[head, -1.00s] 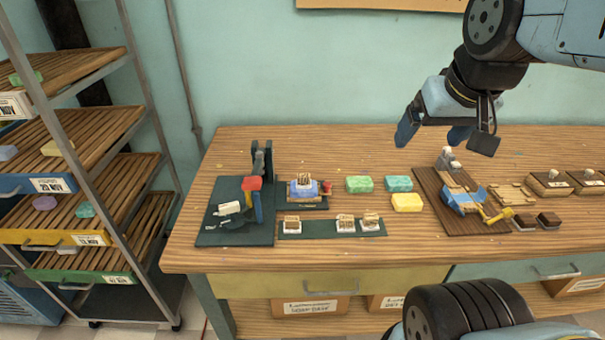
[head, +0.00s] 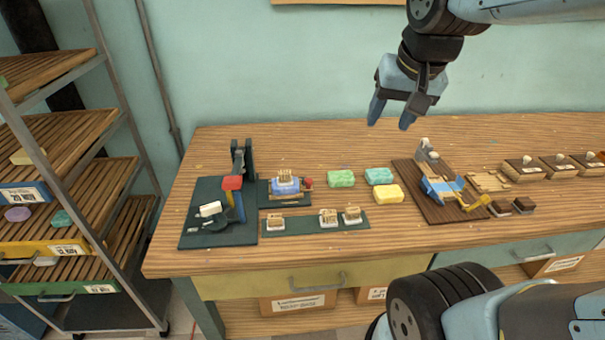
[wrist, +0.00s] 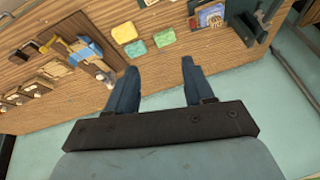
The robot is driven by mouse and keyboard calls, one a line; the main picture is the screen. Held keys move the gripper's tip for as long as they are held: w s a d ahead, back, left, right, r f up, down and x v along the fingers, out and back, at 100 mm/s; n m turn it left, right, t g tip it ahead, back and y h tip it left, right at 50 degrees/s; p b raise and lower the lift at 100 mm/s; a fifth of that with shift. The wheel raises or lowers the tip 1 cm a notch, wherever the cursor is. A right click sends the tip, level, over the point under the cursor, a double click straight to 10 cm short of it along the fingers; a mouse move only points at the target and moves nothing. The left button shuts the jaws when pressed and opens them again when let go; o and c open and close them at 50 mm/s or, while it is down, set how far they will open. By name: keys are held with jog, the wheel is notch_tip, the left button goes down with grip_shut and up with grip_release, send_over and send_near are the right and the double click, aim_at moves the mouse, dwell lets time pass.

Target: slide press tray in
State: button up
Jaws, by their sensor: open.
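My gripper (head: 391,117) is open and empty, held above the back of the bench, right of the press and tray. In the wrist view its two fingers (wrist: 159,66) are spread apart with nothing between them. A small tray holding a blue block with a stamp-like piece on top (head: 285,187) sits on a dark green base, with a red knob (head: 308,182) at its right end. It also shows in the wrist view (wrist: 210,17). The dark press (head: 238,165) with a red-topped blue lever (head: 232,184) stands just left of the tray.
Green (head: 341,178), teal (head: 379,176) and yellow (head: 388,194) soaps lie right of the tray. A strip with three small stamps (head: 300,224) lies in front. A board with a blue-and-yellow tool (head: 440,187) is further right. A shelf rack (head: 60,200) stands left.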

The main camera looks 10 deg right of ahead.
jog(key=w+a+f+m+g, duration=0.1)
jog(key=w+a+f+m, duration=0.15)
jog(key=w, duration=0.35)
jog(key=w+a+f+m+g, duration=0.1)
jog(key=w+a+f+m, duration=0.15)
jog(key=w, duration=0.25)
jog(key=m+g, duration=0.3)
jog(key=m, duration=0.4)
send_near(308, 179)
jog(key=f, duration=0.8)
jog(key=shift+s+a+f, duration=0.15)
jog(key=shift+s+f, duration=0.15)
jog(key=shift+f, duration=0.05)
grip_shut()
